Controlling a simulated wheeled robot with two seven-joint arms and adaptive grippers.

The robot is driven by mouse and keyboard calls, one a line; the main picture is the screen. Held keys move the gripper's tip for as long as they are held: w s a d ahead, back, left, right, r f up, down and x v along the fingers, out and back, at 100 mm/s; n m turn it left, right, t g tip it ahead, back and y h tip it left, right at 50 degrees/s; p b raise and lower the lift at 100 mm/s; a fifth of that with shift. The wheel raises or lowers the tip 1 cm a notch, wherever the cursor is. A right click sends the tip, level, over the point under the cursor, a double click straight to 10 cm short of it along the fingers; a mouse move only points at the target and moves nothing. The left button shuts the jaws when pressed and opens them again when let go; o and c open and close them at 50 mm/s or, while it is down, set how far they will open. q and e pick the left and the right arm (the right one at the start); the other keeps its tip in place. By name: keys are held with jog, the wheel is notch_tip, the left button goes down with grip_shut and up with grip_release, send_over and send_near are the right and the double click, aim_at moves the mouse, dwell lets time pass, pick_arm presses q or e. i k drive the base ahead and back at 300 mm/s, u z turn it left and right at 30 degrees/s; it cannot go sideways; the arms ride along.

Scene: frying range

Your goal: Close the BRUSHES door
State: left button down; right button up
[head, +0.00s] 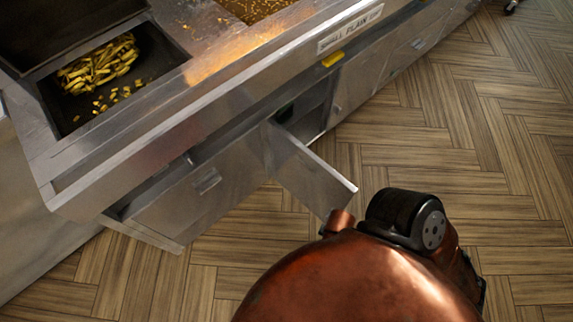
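A metal cabinet door (312,178) stands swung open from the front of the frying range, its free edge out over the wooden floor. A dark cabinet opening (312,118) shows beside it. Left of it, a front panel with a handle (207,182) has a dark gap along its top and looks ajar. No BRUSHES label is readable, so I cannot tell which door bears that name. Neither gripper shows. A rounded copper-coloured part with a black joint (405,218), which looks like my own arm, is at the bottom, close to the open door's free edge in the picture.
The range counter (215,95) runs diagonally, with a dark pan of fries (60,122) at left.

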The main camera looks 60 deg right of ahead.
aim_at(319, 187)
jog(key=u, duration=0.05)
jog(key=k, duration=1)
jog(key=z, duration=1.2)
